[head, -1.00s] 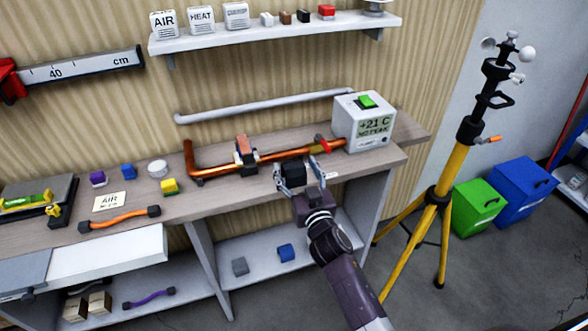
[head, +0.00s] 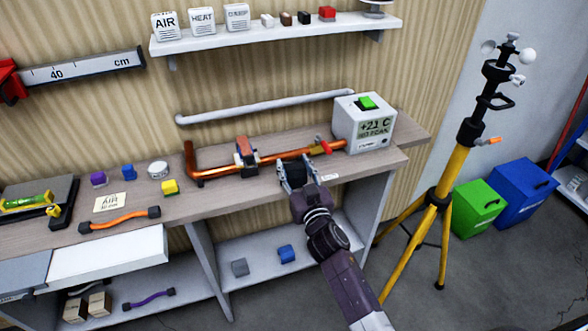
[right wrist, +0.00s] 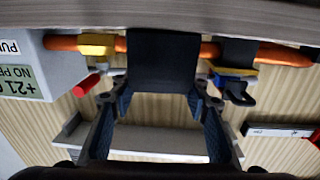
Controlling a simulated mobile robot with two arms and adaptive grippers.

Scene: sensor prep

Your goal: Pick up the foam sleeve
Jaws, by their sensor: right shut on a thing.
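The foam sleeve (head: 294,170) is a dark, blocky piece at the front of the bench, just before the copper pipe (head: 220,168). My right gripper (head: 297,175) has a finger on each side of it and is shut on it. In the right wrist view the black sleeve (right wrist: 162,58) fills the gap between the fingertips and overlaps the orange pipe behind it. I cannot tell whether it is lifted clear of the bench. My left gripper is not in view.
A grey box with a display (head: 364,122) stands right of the gripper. A red-handled valve (head: 323,145) and a clamp (head: 245,152) sit on the pipe. Blocks, an orange hose (head: 118,219) and a card lie left. A yellow tripod (head: 433,205) stands right.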

